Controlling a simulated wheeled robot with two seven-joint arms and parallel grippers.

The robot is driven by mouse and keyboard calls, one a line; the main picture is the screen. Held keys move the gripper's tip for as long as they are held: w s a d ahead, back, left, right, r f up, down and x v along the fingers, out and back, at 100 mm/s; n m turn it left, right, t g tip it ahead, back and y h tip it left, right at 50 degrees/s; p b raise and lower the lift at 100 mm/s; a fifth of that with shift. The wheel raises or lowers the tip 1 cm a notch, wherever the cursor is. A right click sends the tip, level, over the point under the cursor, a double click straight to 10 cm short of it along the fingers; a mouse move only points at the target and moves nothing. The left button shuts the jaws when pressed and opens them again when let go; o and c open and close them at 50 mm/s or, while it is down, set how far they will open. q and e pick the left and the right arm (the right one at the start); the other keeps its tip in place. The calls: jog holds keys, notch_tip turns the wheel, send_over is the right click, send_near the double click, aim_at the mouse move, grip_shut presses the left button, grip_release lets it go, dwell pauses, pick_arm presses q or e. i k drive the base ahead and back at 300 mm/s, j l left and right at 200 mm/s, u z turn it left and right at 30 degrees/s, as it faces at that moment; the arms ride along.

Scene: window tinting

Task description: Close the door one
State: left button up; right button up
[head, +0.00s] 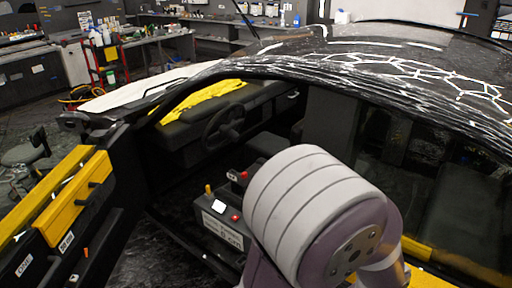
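Door one (78,196) is the car's front door at the left, with yellow panels on its inner side and a small label reading "ONE" near the lower left. It stands swung open, away from the car body (395,62). The wide door opening shows the steering wheel (223,124) and dark interior. The door's lower and near edges run out of the picture. A thick grey and purple link of my own arm fills the lower middle and hides part of the car's side. Neither gripper shows in the head view.
A grey box with buttons and a label (222,228) is inside the door opening. A stool (27,153) stands on the floor beyond the door. A red cart (104,62) and workbenches (155,38) are farther back.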

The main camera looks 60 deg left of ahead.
aim_at(28, 261)
jog(key=i+u, duration=0.1)
jog(key=u, duration=0.35)
jog(key=i+u, duration=0.1)
jog(key=u, duration=0.35)
jog(key=l+u, duration=0.15)
jog(key=u, duration=0.35)
jog(key=i+l+u, duration=0.1)
jog(key=u, duration=0.35)
jog(key=i+l+u, duration=0.1)
jog(key=u, duration=0.35)
jog(key=l+u, duration=0.2)
jog(key=u, duration=0.25)
jog(key=l+u, duration=0.15)
jog(key=u, duration=0.8)
jog(key=i+j, duration=0.2)
jog(key=i+j+z, duration=0.1)
jog(key=j, duration=0.35)
jog(key=i+j, duration=0.25)
jog(key=i+j+z, duration=0.1)
jog(key=j, duration=0.3)
jog(key=i+j+z, duration=0.1)
jog(key=i+j, duration=0.15)
jog(key=i+j+z, duration=0.1)
jog(key=i+j, duration=0.6)
jog(key=j, duration=0.15)
jog(key=i+j+z, duration=0.15)
jog(key=i+j, duration=0.15)
jog(key=j, duration=0.15)
